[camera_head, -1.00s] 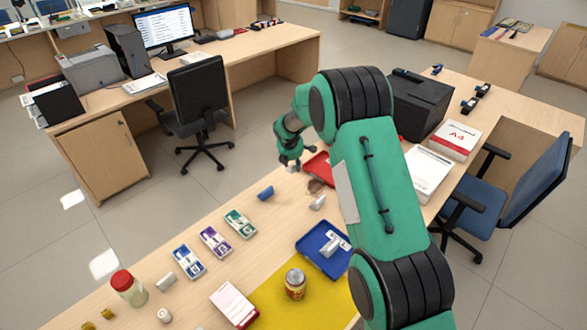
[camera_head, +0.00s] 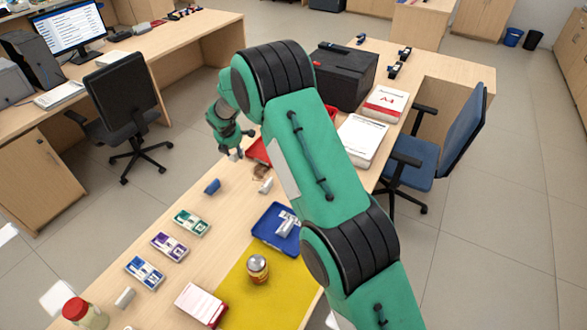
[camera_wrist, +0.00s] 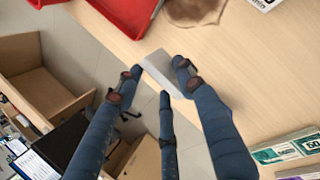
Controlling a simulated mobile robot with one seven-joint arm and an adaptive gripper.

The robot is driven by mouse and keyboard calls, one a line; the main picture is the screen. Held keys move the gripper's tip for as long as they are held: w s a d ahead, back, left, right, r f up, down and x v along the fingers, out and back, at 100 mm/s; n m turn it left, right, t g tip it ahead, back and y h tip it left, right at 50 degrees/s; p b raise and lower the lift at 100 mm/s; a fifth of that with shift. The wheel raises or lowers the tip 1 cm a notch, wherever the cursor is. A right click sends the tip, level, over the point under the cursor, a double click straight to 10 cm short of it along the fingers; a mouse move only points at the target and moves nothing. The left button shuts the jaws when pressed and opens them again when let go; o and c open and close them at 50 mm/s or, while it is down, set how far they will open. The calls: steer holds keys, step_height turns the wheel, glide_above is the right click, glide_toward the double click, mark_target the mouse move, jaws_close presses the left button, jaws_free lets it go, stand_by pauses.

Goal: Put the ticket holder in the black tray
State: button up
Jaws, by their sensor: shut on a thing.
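My gripper (camera_head: 234,148) hangs over the far left edge of the counter, near the red tray (camera_head: 257,152). In the wrist view its fingers (camera_wrist: 160,78) are shut on a pale grey, flat-faced piece, which looks like the ticket holder (camera_wrist: 163,70). The fingers hide part of it. The red tray (camera_wrist: 125,12) shows at the top of the wrist view. I cannot make out a black tray for certain in either current view; a large black box (camera_head: 345,75) stands on the counter behind my arm.
A blue tray (camera_head: 262,238) holds pale pieces. A jar (camera_head: 257,268) stands on a yellow mat (camera_head: 235,295). Banknote bundles (camera_head: 169,246), a blue item (camera_head: 212,186) and a small grey block (camera_head: 266,186) lie on the counter. A blue chair (camera_head: 440,155) stands at the right.

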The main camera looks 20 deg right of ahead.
steer(key=s+d+f+m+g+h, duration=0.2)
steer(key=s+d+m, duration=0.6)
steer(key=s+d, duration=0.6)
steer(key=s+d+f+m+g+h+p, duration=0.1)
steer(key=s+d+f+m+g, duration=0.1)
steer(key=s+d+m, duration=0.7)
steer(key=s+d+g, duration=0.1)
steer(key=s+d, duration=0.4)
steer(key=s, duration=0.1)
steer(key=shift+g+h+p, duration=0.3)
steer(key=shift+h, duration=0.1)
steer(key=shift+d+f, duration=0.1)
steer(key=w, duration=0.5)
steer(key=w+d+f+b, duration=0.1)
steer(key=w, duration=0.4)
steer(key=w+d+b, duration=0.1)
steer(key=w, duration=0.4)
steer(key=shift+w+f, duration=0.25)
steer(key=shift+w, duration=0.1)
steer(key=shift+f+b, duration=0.7)
steer(key=shift+f, duration=1.05)
